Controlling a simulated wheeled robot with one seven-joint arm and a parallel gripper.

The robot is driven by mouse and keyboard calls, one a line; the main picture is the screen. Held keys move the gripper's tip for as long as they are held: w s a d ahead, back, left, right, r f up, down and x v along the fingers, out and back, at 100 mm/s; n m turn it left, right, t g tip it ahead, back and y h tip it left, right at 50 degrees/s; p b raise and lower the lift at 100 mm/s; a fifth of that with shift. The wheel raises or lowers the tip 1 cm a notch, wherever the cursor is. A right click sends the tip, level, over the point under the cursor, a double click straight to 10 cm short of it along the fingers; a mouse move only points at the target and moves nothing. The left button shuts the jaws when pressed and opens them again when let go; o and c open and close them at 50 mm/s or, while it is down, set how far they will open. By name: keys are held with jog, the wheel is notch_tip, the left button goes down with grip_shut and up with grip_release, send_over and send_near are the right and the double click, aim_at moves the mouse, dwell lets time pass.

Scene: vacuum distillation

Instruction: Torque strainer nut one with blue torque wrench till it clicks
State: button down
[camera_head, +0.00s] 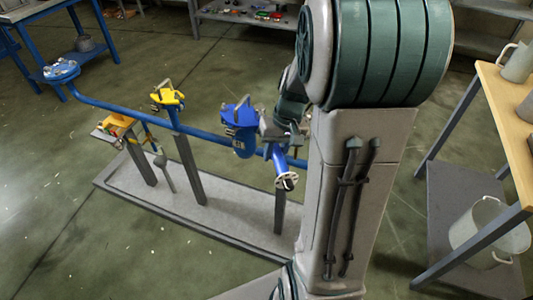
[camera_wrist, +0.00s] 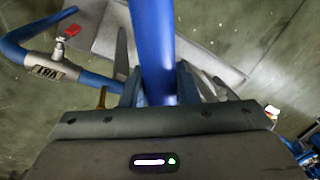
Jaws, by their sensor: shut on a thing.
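My gripper (camera_wrist: 158,88) is shut on a blue bar, which looks like the blue torque wrench (camera_wrist: 152,45). The bar stands between the two fingers and runs up out of the wrist view, so its head and far end are hidden. In the head view my gripper (camera_head: 276,130) is beside the blue strainer body (camera_head: 243,143) on the pipe run, partly covered by my arm. The strainer nuts are too small to tell apart, and I cannot tell whether the wrench touches one.
A blue pipe (camera_head: 130,108) with a yellow valve (camera_head: 167,97) runs above a grey plinth (camera_head: 225,215). A wooden-topped table (camera_head: 503,95) with a bucket (camera_head: 489,232) below stands right.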

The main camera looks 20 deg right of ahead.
jog(key=w+d+n+g, duration=0.1)
jog(key=d+n, duration=0.5)
jog(key=d, duration=0.4)
jog(key=shift+w+d+n, duration=0.15)
jog(key=shift+d+n, duration=0.1)
jog(key=shift+n, duration=0.15)
jog(key=shift+a, duration=0.1)
jog(key=a+m, duration=0.1)
jog(key=s+a+m, duration=0.1)
jog(key=a, duration=0.1)
dwell(0.4)
